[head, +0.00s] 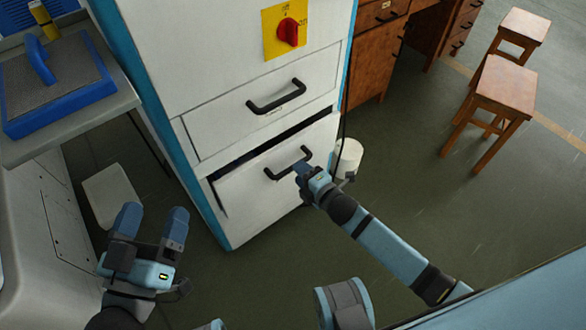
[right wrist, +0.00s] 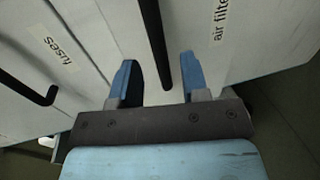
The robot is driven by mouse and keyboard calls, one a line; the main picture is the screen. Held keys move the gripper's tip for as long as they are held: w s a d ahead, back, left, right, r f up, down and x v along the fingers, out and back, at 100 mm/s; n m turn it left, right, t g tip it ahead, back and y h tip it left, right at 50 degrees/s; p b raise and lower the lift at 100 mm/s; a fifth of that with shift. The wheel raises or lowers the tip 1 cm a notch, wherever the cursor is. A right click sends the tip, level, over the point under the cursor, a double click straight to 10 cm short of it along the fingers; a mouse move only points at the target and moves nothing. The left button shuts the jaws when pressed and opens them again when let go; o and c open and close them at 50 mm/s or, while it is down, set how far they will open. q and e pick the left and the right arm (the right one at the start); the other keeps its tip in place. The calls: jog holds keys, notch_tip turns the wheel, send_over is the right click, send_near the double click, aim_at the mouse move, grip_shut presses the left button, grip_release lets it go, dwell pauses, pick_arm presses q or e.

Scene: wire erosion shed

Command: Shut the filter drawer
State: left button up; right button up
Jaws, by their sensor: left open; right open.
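The filter drawer (head: 262,188) is the lower drawer of the white and blue cabinet. It stands partly out, with a dark gap along its top edge. In the right wrist view its label (right wrist: 220,22) reads "air filte", cut off by the frame. My right gripper (head: 303,170) is at the right end of its black handle (head: 285,168). In the right wrist view the handle (right wrist: 154,45) lies between the open fingers of my right gripper (right wrist: 160,80); I cannot tell whether they touch it. My left gripper (head: 150,222) is open and empty, low and left of the cabinet.
The upper drawer (head: 225,122), labelled "fuses" (right wrist: 60,52) in the right wrist view, looks shut. A red rotary switch (head: 290,33) is above it. A white cylindrical container (head: 349,158) stands right of the cabinet. Wooden stools (head: 505,85) stand farther right. Floor is clear between.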

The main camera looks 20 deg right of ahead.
jog(key=shift+b+x, duration=0.4)
jog(key=shift+x, duration=1.6)
jog(key=shift+w, duration=0.1)
grip_shut()
